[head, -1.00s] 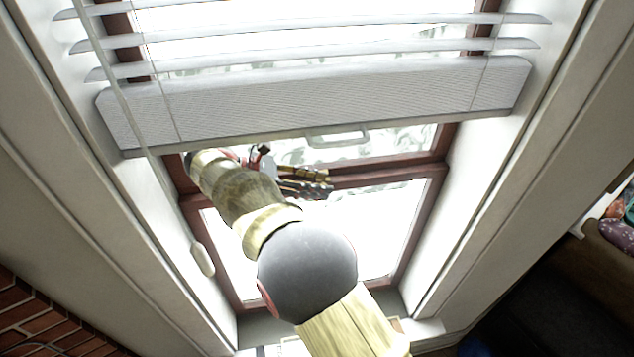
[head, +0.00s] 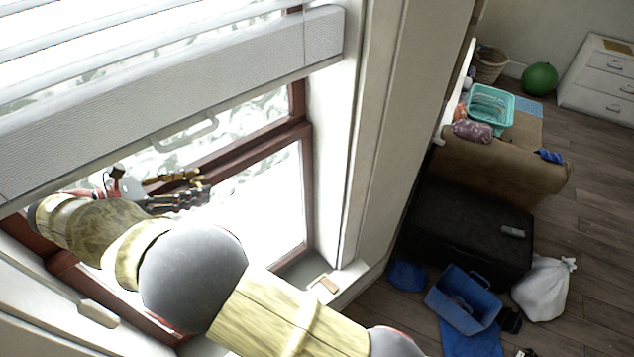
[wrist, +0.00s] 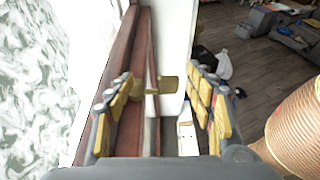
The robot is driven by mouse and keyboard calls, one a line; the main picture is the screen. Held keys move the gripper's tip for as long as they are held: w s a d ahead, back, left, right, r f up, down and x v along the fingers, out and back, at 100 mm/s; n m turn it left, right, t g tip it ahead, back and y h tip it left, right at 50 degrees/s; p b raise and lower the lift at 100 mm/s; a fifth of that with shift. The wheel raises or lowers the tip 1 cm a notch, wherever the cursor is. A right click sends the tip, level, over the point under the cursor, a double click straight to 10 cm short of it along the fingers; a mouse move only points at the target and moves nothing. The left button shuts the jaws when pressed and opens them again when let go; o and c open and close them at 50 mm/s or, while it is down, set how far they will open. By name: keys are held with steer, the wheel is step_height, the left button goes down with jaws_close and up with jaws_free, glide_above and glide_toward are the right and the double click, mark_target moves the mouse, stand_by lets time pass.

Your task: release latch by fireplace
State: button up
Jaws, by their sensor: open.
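A small brass-coloured piece that looks like the latch (wrist: 168,82) shows in the wrist view, ahead of my gripper and between its fingers in the picture. It lies by the reddish-brown window frame; I cannot tell exactly what it is fixed to. I cannot pick it out in the head view. My gripper (head: 192,187) is open and empty in front of the window's middle rail (head: 255,152). Its two yellow-padded fingers stand apart in the wrist view (wrist: 165,100). Whether a finger touches the frame is not clear.
A white blind (head: 180,95) hangs over the upper window, with a pale handle (head: 185,132) below its bottom rail. The white window side (head: 335,150) stands right of my arm. A black chest (head: 465,235), blue bin (head: 463,298) and white bag (head: 545,287) are on the floor.

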mark_target(204, 180)
steer(key=shift+d, duration=0.1)
